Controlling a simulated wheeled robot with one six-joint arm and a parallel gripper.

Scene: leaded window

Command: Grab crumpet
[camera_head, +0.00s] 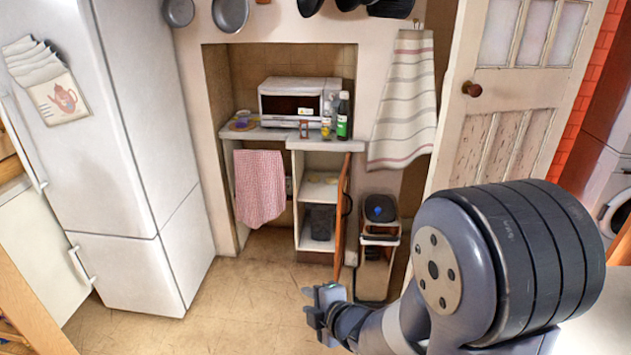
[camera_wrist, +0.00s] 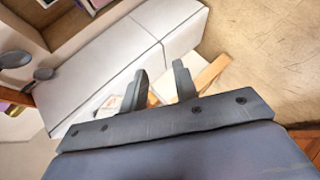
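I cannot make out a crumpet in either view. My gripper (camera_head: 322,295) is low in front of the alcove in the head view, above the tan floor. In the wrist view my gripper (camera_wrist: 162,78) has its two fingers apart, with nothing held between them. Small items (camera_head: 241,122) lie on the left of the alcove counter, too small to identify.
A white fridge (camera_head: 140,130) stands at the left. A white microwave (camera_head: 290,100) and bottles (camera_head: 343,117) stand on the counter (camera_head: 325,144). A black-topped bin (camera_head: 380,210) is beside the shelves. A door (camera_head: 500,110) is at right. Floor (camera_head: 235,310) before the alcove is clear.

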